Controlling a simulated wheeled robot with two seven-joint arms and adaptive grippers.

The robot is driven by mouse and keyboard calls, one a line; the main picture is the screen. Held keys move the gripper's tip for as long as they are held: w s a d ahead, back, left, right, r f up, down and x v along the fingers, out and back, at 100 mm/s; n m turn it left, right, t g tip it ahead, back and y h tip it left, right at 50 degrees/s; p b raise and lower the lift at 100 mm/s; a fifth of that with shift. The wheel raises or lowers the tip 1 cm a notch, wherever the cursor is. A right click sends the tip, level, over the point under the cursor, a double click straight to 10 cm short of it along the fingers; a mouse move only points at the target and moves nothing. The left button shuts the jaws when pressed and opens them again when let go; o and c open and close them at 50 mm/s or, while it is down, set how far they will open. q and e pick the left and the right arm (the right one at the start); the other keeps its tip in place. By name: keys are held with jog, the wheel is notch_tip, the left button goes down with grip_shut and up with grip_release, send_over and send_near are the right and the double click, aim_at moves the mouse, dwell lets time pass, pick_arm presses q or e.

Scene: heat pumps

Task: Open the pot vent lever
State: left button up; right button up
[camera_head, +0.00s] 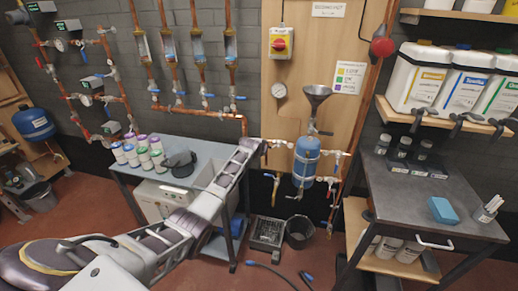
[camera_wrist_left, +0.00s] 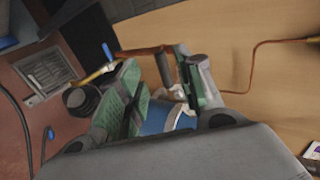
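The pot (camera_head: 307,158) is a blue upright cylinder with a metal funnel (camera_head: 317,93) above it, mounted against a wooden wall panel. Small pipe fittings sit between funnel and pot; I cannot tell for certain which part is the vent lever. My left gripper (camera_head: 257,147) reaches in from the left and ends left of the pot, apart from it in the head view. In the left wrist view the green-padded fingers of the left gripper (camera_wrist_left: 162,88) are spread, with part of the blue pot (camera_wrist_left: 166,118) and copper pipework showing between them. My right gripper is not in view.
A grey table (camera_head: 203,150) with several small bottles stands left of the pot. A dark bench (camera_head: 400,198) stands to the right. A black bucket (camera_head: 299,232) is on the floor below. A blue-handled valve (camera_wrist_left: 107,51) and copper pipes lie close to the fingers.

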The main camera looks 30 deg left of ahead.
pick_arm(q)
jog(key=shift+v, duration=2.95)
